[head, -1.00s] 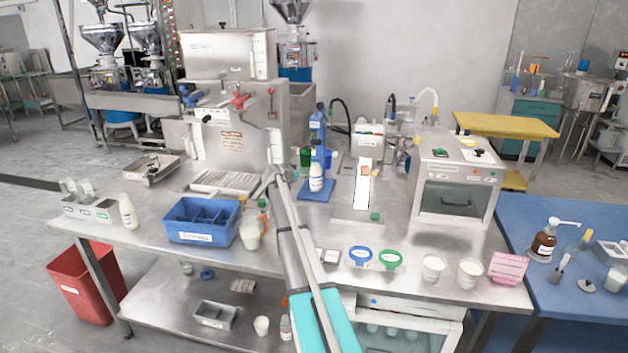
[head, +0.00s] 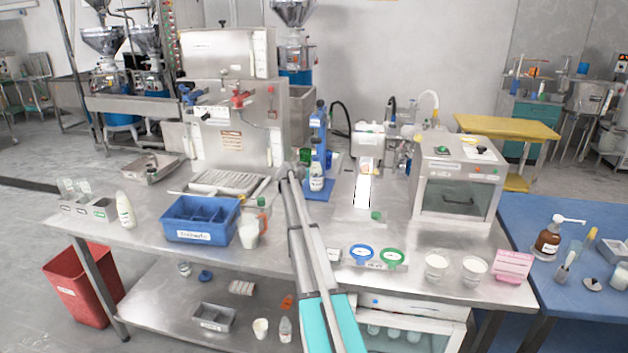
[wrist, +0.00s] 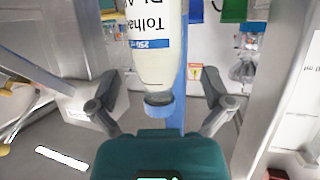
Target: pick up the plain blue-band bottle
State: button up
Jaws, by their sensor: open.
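A white bottle with a blue band, printed text and a blue-grey cap (wrist: 155,60) fills the upper middle of the wrist view, its cap toward me. In the head view a white bottle (head: 317,179) stands upright on a blue stand (head: 320,192), just right of my gripper (head: 293,170). In the wrist view my gripper (wrist: 160,92) is open, its two fingers apart on either side of the bottle's cap end, with gaps showing. The bottle's far end runs out of the wrist view.
A steel machine (head: 235,130) stands left of the stand. Another white bottle (head: 125,210) stands at the left. A steel oven (head: 457,185) is at the right.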

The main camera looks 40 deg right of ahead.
jog(key=shift+b+x, duration=1.1)
jog(key=shift+x, duration=1.5)
jog(key=shift+s, duration=0.2)
jog(key=c, duration=0.8)
